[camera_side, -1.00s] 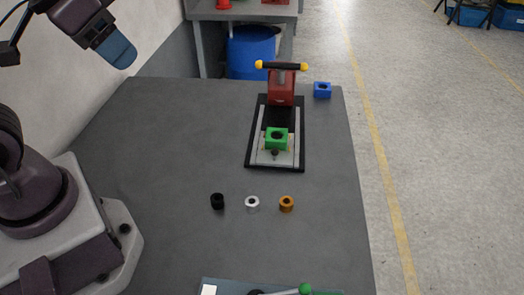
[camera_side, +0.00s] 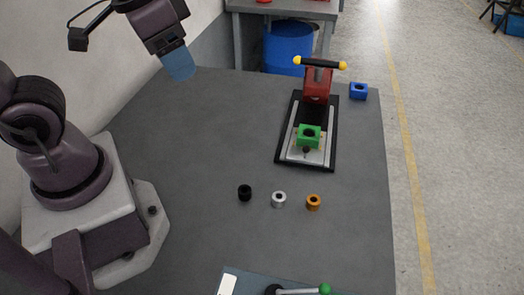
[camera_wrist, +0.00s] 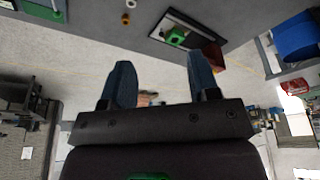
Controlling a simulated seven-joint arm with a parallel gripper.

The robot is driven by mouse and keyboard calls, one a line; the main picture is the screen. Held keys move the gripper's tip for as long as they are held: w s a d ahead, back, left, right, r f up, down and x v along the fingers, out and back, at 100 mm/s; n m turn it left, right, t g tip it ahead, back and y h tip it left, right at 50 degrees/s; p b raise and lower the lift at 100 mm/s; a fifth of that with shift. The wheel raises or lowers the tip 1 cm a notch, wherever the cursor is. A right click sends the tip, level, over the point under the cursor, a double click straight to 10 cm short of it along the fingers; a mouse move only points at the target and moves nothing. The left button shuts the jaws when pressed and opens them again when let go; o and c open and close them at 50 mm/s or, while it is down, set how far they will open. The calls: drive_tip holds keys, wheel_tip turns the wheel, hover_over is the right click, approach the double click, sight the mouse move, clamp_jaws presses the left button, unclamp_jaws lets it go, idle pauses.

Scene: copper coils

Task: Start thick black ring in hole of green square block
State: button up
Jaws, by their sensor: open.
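The thick black ring (camera_side: 245,193) stands on the grey table, leftmost in a row of three rings. The green square block (camera_side: 308,136) with a round hole in its top sits on the light plate of the red press (camera_side: 318,85); it also shows in the wrist view (camera_wrist: 176,37). The hole is empty as far as I see. My gripper (camera_side: 180,64) is high above the table's far left part, away from ring and block. In the wrist view its two blue fingers (camera_wrist: 160,80) are wide apart with nothing between them.
A silver ring (camera_side: 279,199) and an orange ring (camera_side: 313,202) stand right of the black ring. A blue square block (camera_side: 358,91) lies at the far right edge. A lever with a green knob (camera_side: 325,289) is at the near edge. The table's left middle is clear.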

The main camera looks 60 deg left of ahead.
drive_tip(key=w+d+f+n+g, duration=0.1)
drive_tip(key=w+d+f+g, duration=0.15)
drive_tip(key=f, duration=0.55)
drive_tip(key=n+g, duration=0.1)
drive_tip(key=n, duration=0.7)
hover_over(245, 189)
drive_tip(key=f, duration=1.4)
drive_tip(key=shift+s+f, duration=0.25)
drive_tip(key=shift+s, duration=0.05)
drive_tip(key=shift+w+n, duration=0.25)
drive_tip(key=shift+n, duration=0.45)
drive_tip(key=shift+f, duration=2.2)
drive_tip(key=shift+f, duration=0.35)
drive_tip(key=shift+f, duration=1.4)
